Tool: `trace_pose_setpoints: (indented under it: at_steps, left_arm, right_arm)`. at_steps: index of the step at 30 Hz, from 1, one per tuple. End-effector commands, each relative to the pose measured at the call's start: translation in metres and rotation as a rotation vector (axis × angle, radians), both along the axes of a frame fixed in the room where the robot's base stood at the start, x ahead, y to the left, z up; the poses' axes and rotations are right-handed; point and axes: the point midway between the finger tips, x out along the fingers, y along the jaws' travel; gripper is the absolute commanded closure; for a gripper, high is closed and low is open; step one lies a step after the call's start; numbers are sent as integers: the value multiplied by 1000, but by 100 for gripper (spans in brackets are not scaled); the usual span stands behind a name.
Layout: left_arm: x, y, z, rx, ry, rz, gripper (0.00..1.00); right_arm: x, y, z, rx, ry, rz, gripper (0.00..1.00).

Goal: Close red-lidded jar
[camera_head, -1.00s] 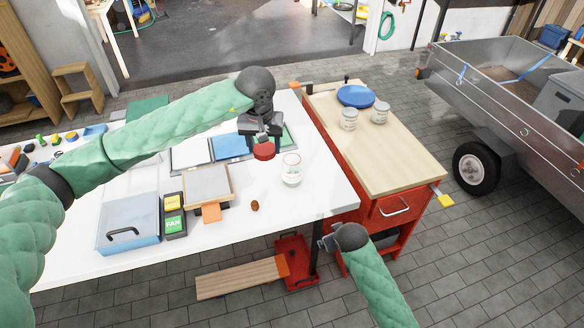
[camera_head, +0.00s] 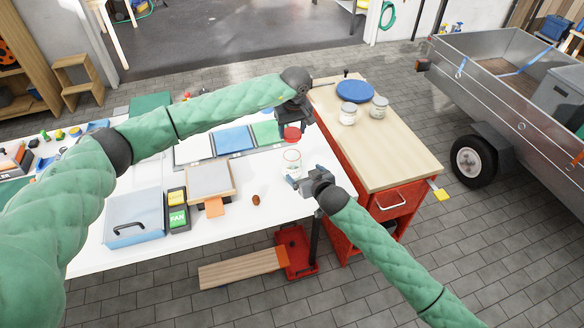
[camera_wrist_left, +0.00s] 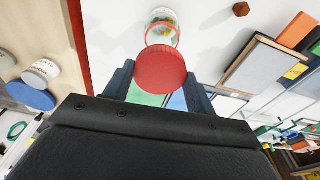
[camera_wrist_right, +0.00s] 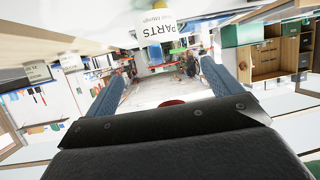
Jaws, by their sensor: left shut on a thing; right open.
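The red lid (camera_head: 292,133) is held by my left gripper (camera_head: 291,124), which is shut on it. The lid also shows in the left wrist view (camera_wrist_left: 161,70). The open clear jar (camera_head: 291,163) stands upright on the white table; the lid is above and behind it in the head view, apart from it. The jar shows beyond the lid in the left wrist view (camera_wrist_left: 163,24). My right gripper (camera_head: 299,184) is open close beside the jar. The jar's "PARTS" label (camera_wrist_right: 166,24) shows ahead of its fingers in the right wrist view.
A brown nut-like piece (camera_head: 256,199) lies on the white table (camera_head: 268,222). A framed tray (camera_head: 210,180), battery-like boxes (camera_head: 177,208) and a blue bin (camera_head: 133,218) are at left. Two closed jars (camera_head: 348,114) and a blue disc (camera_head: 355,91) stand on the red cabinet's wooden top (camera_head: 385,155).

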Motion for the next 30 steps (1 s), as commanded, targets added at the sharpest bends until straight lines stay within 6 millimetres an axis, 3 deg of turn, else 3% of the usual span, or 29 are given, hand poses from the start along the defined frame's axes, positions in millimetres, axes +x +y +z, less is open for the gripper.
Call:
trace_pose_setpoints:
  at_steps: [13,30]
  left_arm:
    - [0,0,0,0,1,-1,65]
    - [0,0,0,0,1,-1,65]
  right_arm:
    - [10,4,-5,-1,2,-1,10]
    - [82,36,-38,-3,2,-1,10]
